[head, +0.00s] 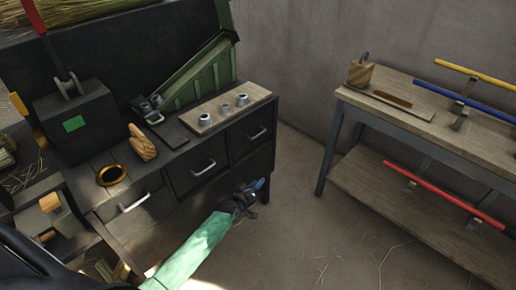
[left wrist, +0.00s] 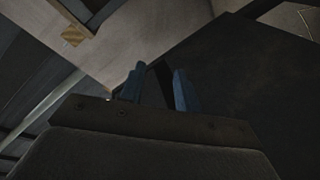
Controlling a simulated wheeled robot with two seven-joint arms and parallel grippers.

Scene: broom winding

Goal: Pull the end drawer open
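The dark workbench has a row of drawers with pale bar handles. The end drawer (head: 244,140) is at the right of the row, its front flush with the bench and its handle (head: 257,132) clear. My left gripper (head: 258,185) is below that handle, low in front of the bench, apart from the handle. In the left wrist view its two blue fingers (left wrist: 160,90) stand apart with nothing seen between them. A dark flat surface fills the right of that view, and no handle can be made out there. My right gripper is not in view.
The middle drawer (head: 190,181) and left drawer (head: 136,212) have similar handles. A wooden block with metal cups (head: 225,110) sits on top. A second bench (head: 392,100) with coloured rods stands at right. Floor (head: 300,220) between the benches is free, with scattered straw.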

